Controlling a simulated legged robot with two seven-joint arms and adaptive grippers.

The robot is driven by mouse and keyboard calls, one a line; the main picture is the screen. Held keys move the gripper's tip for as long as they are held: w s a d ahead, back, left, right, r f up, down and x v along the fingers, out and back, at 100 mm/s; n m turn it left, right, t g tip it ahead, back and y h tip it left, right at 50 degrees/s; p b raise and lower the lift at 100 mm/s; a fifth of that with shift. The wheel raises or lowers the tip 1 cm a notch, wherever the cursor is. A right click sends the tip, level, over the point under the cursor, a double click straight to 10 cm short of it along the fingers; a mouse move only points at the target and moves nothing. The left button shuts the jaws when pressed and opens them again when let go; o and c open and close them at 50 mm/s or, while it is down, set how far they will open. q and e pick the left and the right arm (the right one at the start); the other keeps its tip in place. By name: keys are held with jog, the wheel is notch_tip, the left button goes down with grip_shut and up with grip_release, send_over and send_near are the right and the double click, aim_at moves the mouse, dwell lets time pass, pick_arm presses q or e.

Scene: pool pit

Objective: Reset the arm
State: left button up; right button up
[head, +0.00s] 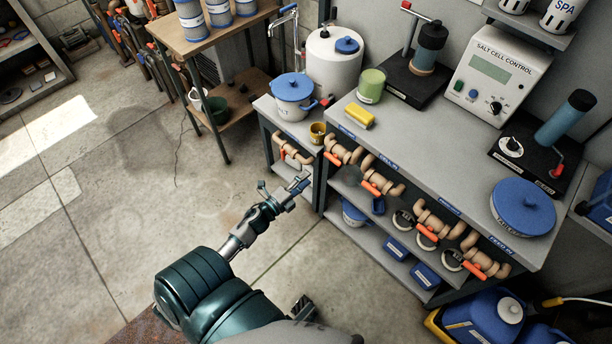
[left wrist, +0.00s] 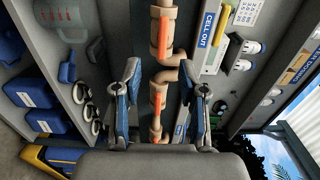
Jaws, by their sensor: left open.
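My left arm comes in from the bottom of the head view. My left gripper (head: 293,187) is in front of the bench's left end, over the open floor side. In the left wrist view its two blue-sided fingers (left wrist: 158,95) stand apart with nothing between them. Beyond the fingers, a tan pipe with orange valve handles (left wrist: 160,60) shows in the gap, not visibly touched. My right gripper does not show in either view.
The grey bench (head: 420,150) carries a salt cell control box (head: 498,75), a blue lid (head: 523,207) and a yellow block (head: 359,115). Pipes with orange-handled valves (head: 438,220) line its front. Blue jugs (head: 485,318) stand at bottom right. The concrete floor (head: 130,190) at left is clear.

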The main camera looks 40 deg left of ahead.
pick_arm(q)
jog(key=s+d+f+n+g+y+p, duration=0.15)
jog(key=s+f+n+g, duration=0.3)
jog(key=f, duration=0.45)
jog(key=s+d+f+n+g+y+p, duration=0.1)
jog(key=s+d+f+n+g+y, duration=0.15)
jog(key=s+f+n, duration=0.55)
jog(key=s+d+f+n+g+h+p, duration=0.2)
jog(key=s+d+f+n+g+h, duration=0.1)
jog(key=s+d+f+g, duration=0.6)
jog(key=s+d+f+n, duration=0.1)
jog(key=s+d+f, duration=0.2)
jog(key=s+f, duration=0.2)
jog(key=shift+s+d, duration=0.35)
jog(key=shift+s, duration=0.65)
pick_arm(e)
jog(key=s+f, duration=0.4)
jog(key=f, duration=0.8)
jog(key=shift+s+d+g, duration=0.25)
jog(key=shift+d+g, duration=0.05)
pick_arm(q)
jog(key=shift+a, duration=0.1)
